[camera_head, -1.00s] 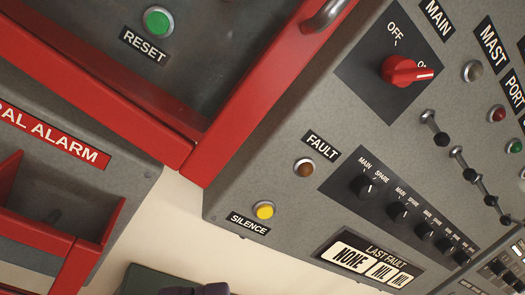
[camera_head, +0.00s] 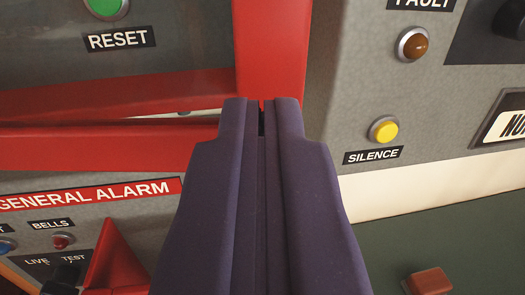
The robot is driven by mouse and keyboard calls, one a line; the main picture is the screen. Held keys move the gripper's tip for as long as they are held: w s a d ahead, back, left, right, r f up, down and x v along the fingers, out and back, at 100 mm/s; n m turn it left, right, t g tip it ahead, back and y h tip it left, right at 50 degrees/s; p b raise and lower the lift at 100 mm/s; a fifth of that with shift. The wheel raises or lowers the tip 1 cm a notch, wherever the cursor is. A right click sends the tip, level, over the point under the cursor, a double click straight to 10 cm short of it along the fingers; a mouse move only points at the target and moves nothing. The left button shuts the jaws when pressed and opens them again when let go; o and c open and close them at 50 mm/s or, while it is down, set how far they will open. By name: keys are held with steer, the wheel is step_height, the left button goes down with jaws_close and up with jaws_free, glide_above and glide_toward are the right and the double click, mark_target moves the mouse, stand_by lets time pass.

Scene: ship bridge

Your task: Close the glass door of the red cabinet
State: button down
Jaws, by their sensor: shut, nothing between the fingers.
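The glass door's red frame (camera_head: 272,45) runs down the upper middle of the view, with a red rail (camera_head: 100,150) along its bottom. A second red strip (camera_head: 120,103) lies just above that rail, with a narrow gap between them towards the right. A green button (camera_head: 106,5) and the RESET label (camera_head: 122,40) show within the frame. My gripper (camera_head: 262,103) is shut and empty. Its purple fingers point up the view, and their tips overlap the frame's lower right corner. I cannot tell whether they touch it. The door's handle is out of view.
A grey panel (camera_head: 350,110) with a brown FAULT lamp (camera_head: 414,44) and a yellow SILENCE button (camera_head: 383,130) is on the right. A GENERAL ALARM panel (camera_head: 155,208) is at lower left. A green surface (camera_head: 450,240) with a red-brown block (camera_head: 430,281) is at lower right.

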mark_target(260, 58)
steer(key=shift+w, duration=0.85)
steer(key=shift+w, duration=0.1)
steer(key=w, duration=0.6)
steer(key=shift+d, duration=0.35)
steer(key=shift+w+r, duration=0.1)
steer(key=shift+r, duration=0.2)
